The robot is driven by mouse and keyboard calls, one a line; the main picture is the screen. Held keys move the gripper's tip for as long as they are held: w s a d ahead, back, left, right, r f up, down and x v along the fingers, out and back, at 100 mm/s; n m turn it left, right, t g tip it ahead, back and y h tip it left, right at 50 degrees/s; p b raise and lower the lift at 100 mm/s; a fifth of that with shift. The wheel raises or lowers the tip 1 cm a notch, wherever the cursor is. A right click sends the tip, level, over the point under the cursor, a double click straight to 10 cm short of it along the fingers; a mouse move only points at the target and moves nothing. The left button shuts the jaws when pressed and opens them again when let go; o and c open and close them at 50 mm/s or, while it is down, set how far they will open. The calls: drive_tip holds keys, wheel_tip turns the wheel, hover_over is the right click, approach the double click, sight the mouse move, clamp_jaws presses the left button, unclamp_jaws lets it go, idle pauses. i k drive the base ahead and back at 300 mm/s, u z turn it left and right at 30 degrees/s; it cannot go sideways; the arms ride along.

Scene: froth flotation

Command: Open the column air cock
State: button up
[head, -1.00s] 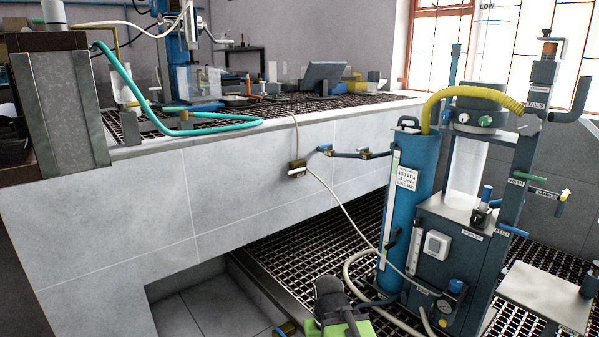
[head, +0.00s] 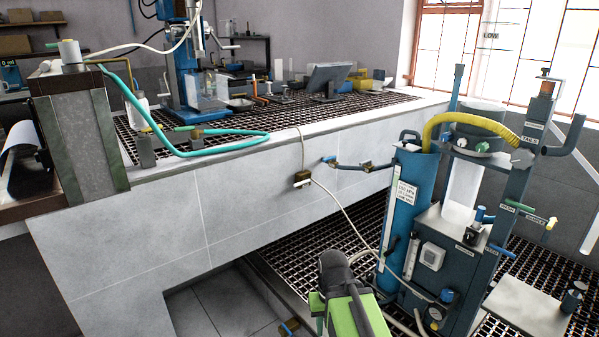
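The flotation column rig stands at the right, with a tall blue cylinder (head: 410,225) and a dark cabinet (head: 445,265). A blue-handled fitting (head: 330,160) and a brass-coloured fitting (head: 368,167) sit on a line between the tiled wall and the blue cylinder. A blue-topped regulator with a gauge (head: 440,305) is low on the cabinet. I cannot tell which of these is the column air cock; no readable label names it. My green and dark grey gripper (head: 340,298) is at the bottom centre, in front of and left of the rig. Its fingertips are not clear, and it appears apart from the fittings.
The tiled bench (head: 150,235) fills the left and centre, with a teal hose (head: 225,131) on top. A pale hose (head: 340,210) hangs down the wall towards the rig. Grating (head: 340,222) covers the floor behind my gripper. A pale side table (head: 525,307) stands at the lower right.

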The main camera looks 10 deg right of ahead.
sight(306, 180)
drive_tip(key=z, duration=1.5)
drive_tip(key=k, duration=0.75)
drive_tip(key=u, duration=1.25)
drive_tip(key=i, duration=1)
drive_tip(key=u, duration=0.05)
